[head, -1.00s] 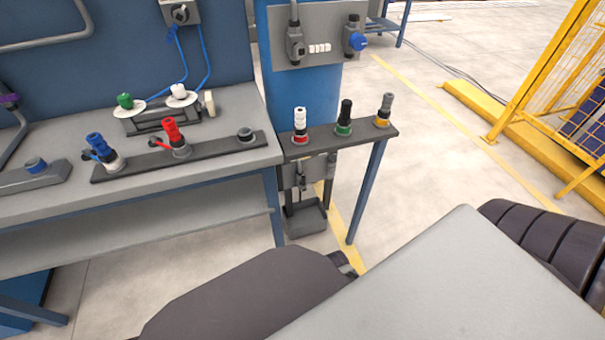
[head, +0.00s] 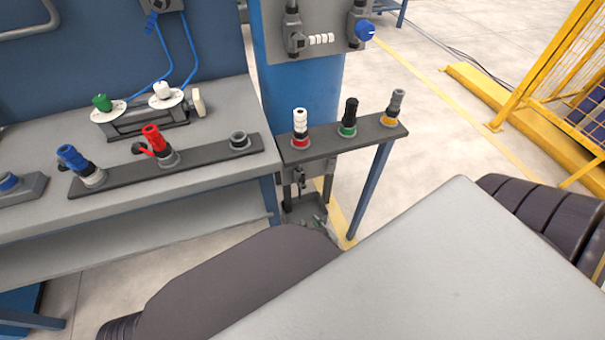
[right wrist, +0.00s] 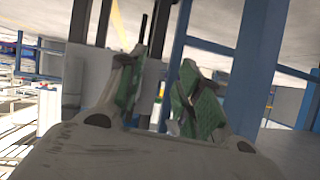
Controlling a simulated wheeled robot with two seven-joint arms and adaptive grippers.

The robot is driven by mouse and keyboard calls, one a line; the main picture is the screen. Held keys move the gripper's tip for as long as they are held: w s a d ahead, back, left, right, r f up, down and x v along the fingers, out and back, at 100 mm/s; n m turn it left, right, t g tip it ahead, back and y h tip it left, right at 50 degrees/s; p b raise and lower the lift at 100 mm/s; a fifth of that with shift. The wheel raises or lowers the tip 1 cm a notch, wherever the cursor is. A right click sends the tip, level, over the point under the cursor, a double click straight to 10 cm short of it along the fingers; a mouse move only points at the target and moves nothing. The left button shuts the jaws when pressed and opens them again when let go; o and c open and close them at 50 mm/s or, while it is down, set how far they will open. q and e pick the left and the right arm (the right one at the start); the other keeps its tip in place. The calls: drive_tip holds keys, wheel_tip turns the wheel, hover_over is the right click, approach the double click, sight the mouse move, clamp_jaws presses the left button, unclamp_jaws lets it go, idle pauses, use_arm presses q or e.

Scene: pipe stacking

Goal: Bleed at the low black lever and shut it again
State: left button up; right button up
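The low valve fitting (head: 300,178) is grey with dark parts and sits under the small side shelf, on the blue post. Its black lever is too small and dark to tell apart clearly in the head view. My right gripper (head: 317,222) shows only as small green-padded fingertips below that fitting, over the grey tray. In the right wrist view my right gripper (right wrist: 162,105) has its two green-padded fingers apart with a gap between them. Thin dark upright parts show beyond the gap; I cannot tell whether one is the lever. My left gripper is out of view.
The side shelf (head: 345,142) carries white, black and grey connectors directly above the fitting. A blue shelf leg (head: 369,192) stands just right of the gripper. The grey tray (head: 304,206) lies below. The workbench (head: 215,190) is to the left; a yellow fence (head: 550,75) is at right.

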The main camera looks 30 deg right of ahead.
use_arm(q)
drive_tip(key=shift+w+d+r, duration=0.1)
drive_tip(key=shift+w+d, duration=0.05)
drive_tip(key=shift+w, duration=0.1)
use_arm(e)
wheel_tip(320, 180, up, 10)
drive_tip(key=w+d+t+h, duration=0.2)
drive_tip(key=t, duration=0.2)
drive_tip(key=shift+d+f+t+h, duration=0.25)
drive_tip(key=shift+d+t+h, duration=0.15)
drive_tip(key=shift+w, duration=0.15)
drive_tip(key=b, duration=0.4)
approach(304, 178)
drive_tip(key=shift+x, duration=2.1)
drive_tip(key=shift+b+x, duration=0.65)
drive_tip(key=shift+x, duration=1.1)
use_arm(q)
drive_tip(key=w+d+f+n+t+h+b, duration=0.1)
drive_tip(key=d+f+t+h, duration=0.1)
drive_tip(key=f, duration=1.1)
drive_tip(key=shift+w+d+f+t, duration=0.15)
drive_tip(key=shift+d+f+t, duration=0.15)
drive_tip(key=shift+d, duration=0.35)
use_arm(e)
drive_tip(key=shift+x, duration=1.45)
drive_tip(key=shift+f, duration=0.1)
